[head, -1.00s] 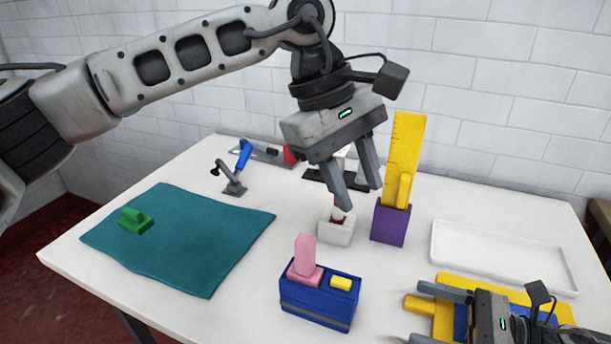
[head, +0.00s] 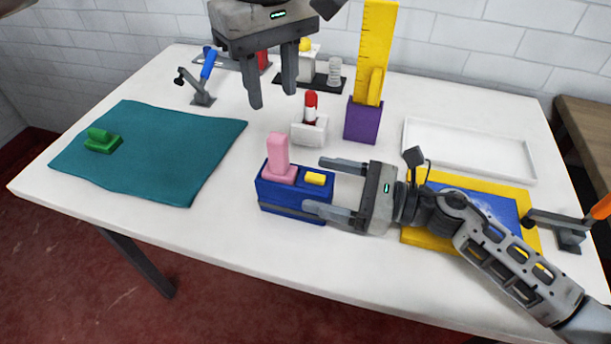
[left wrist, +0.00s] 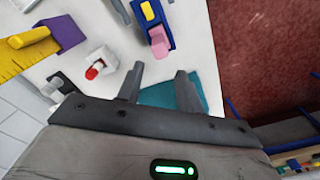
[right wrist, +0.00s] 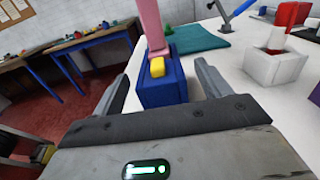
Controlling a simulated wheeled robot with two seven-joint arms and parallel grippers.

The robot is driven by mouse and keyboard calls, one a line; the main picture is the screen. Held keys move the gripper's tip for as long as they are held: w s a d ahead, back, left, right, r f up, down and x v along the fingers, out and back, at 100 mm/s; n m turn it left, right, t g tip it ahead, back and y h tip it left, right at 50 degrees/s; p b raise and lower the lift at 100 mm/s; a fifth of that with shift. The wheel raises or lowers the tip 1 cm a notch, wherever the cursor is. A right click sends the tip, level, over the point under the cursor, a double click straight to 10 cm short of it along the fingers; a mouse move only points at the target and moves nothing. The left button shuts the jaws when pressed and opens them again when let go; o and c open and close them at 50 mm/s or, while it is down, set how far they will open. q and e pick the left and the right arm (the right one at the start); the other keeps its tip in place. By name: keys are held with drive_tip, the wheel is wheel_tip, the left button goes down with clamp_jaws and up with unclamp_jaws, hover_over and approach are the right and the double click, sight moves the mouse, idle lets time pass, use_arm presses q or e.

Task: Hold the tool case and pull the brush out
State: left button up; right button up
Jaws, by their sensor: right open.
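The tool case (head: 290,207) is a blue box with a grey band, standing near the front middle of the table. The pink brush (head: 278,152) stands upright in its left part, and a yellow block (head: 315,178) sits in its right part. My right gripper (head: 315,185) is open at the case's right end, its fingers on either side; contact cannot be told. The right wrist view shows the case (right wrist: 162,90) between the fingers. My left gripper (head: 272,98) is open and empty, pointing down above and behind the brush; the brush (left wrist: 158,42) lies beyond its fingertips in the left wrist view.
A white holder (head: 309,132) with a red-tipped item and a purple block (head: 362,121) with a yellow ruler stand behind the case. A teal cloth (head: 150,155) with a green block lies left. A white tray (head: 470,150) and yellow-framed board (head: 425,243) are right.

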sight(277, 136)
drive_tip(key=shift+x, duration=1.95)
drive_tip(key=c, duration=1.2)
use_arm(q)
drive_tip(key=shift+o, duration=1)
use_arm(e)
drive_tip(key=shift+c, duration=0.4)
use_arm(q)
drive_tip(key=shift+o, duration=0.6)
drive_tip(key=m, duration=0.4)
drive_tip(key=shift+d+r+m, duration=0.1)
drive_tip(key=shift+r+m, duration=0.05)
drive_tip(key=shift+m, duration=0.25)
drive_tip(key=m, duration=0.5)
drive_tip(key=shift+r, duration=0.2)
drive_tip(key=shift+f+m, duration=0.15)
drive_tip(key=shift+m, duration=0.25)
wheel_tip(277, 136, down, 12)
drive_tip(key=shift+r, duration=0.15)
